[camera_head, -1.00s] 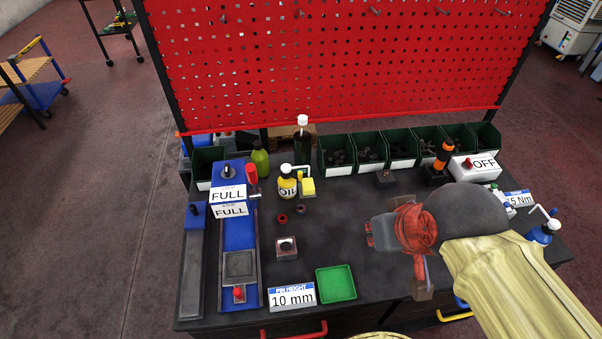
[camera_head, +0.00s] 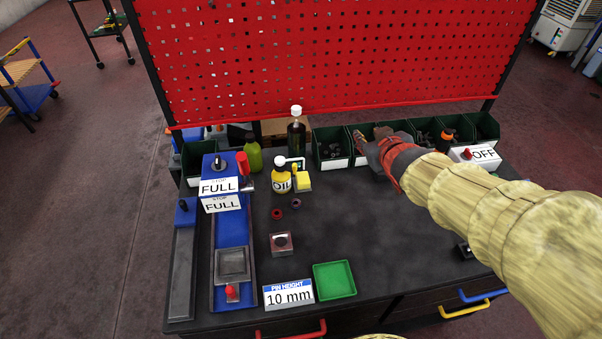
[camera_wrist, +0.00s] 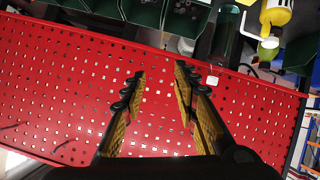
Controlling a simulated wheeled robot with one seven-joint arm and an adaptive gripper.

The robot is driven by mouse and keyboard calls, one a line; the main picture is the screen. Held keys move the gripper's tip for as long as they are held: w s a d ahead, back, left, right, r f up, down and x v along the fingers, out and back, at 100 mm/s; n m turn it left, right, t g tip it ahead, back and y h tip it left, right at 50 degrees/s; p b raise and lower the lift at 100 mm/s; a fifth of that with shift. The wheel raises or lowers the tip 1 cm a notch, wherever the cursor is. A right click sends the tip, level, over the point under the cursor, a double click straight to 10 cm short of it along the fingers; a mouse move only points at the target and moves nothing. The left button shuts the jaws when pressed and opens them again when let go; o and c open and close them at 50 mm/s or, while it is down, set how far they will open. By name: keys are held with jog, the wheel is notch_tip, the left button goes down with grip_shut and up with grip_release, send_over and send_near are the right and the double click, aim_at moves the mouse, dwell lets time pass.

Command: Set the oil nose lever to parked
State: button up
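No part labelled as the oil nose lever can be read. A yellow bottle marked OIL (camera_head: 281,184) stands upright at the left-middle of the table. A small yellow block (camera_head: 301,181) sits beside it, and a red-handled lever (camera_head: 243,165) rises left of it, behind the FULL signs. In the wrist view a yellow bottle (camera_wrist: 276,12) shows at the top right. My gripper (camera_wrist: 160,70) is open and empty, its fingers apart in front of the red pegboard. In the head view my gripper (camera_head: 361,141) is over the back bins, right of the bottle, and its fingertips are hard to make out.
Green bins (camera_head: 333,161) line the back edge below the red pegboard (camera_head: 330,60). A dark bottle with a white cap (camera_head: 296,132) and a green bottle (camera_head: 253,157) stand near the oil bottle. A green tray (camera_head: 334,280) lies in front.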

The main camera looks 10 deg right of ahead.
jog(key=w+a+f+n+t+y+b, duration=0.2)
jog(key=w+a+f+n+y+b, duration=0.25)
jog(key=f, duration=0.55)
jog(key=s+a+f+n+g+y+b, duration=0.1)
jog(key=s+a+f+n+g+y, duration=0.15)
jog(key=a+f+y, duration=0.5)
jog(key=w+a+r+y+b, duration=0.1)
jog(key=w+a+y+b, duration=0.1)
jog(key=w+a, duration=0.2)
jog(key=shift+w+a+r+m+t, duration=0.15)
jog(key=shift+w+r+m+t, duration=0.05)
jog(key=shift+w+m+t, duration=0.3)
jog(key=c, duration=0.4)
jog(key=c, duration=0.3)
grip_shut()
